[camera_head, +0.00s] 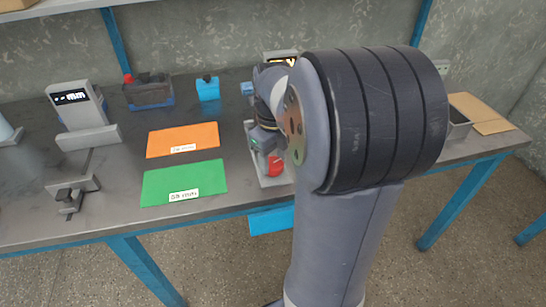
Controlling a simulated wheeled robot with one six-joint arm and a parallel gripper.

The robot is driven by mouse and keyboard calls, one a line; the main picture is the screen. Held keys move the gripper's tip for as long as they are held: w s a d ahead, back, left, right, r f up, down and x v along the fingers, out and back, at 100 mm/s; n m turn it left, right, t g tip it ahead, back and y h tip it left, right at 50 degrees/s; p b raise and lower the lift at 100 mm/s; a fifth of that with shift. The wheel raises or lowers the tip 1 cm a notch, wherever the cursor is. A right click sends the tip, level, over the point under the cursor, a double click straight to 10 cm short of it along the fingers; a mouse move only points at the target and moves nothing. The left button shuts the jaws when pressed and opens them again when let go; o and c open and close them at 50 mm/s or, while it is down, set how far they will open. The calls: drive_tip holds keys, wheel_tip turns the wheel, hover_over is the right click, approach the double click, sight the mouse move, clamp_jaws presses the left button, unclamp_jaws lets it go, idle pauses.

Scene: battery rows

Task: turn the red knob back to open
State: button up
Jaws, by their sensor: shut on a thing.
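The red knob (275,167) shows in the head view beside the lower end of my arm, on a pale grey fixture (270,181) near the table's front edge. My gripper (268,153) is right at the knob and shut on it. My large arm joint hides the right side of the gripper and part of the fixture. The fingertips and the knob's exact angle are too small and covered to make out.
Left of the fixture lie an orange mat (183,139) and a green mat (184,182). Behind them stand a dark battery box (148,92) and a blue container (208,89). A grey device with a display (82,112) stands left. Cardboard (485,113) lies right.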

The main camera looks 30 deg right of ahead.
drive_tip(key=shift+c, duration=0.5)
drive_tip(key=shift+r+n+p, duration=0.1)
drive_tip(key=shift+n+p, duration=0.2)
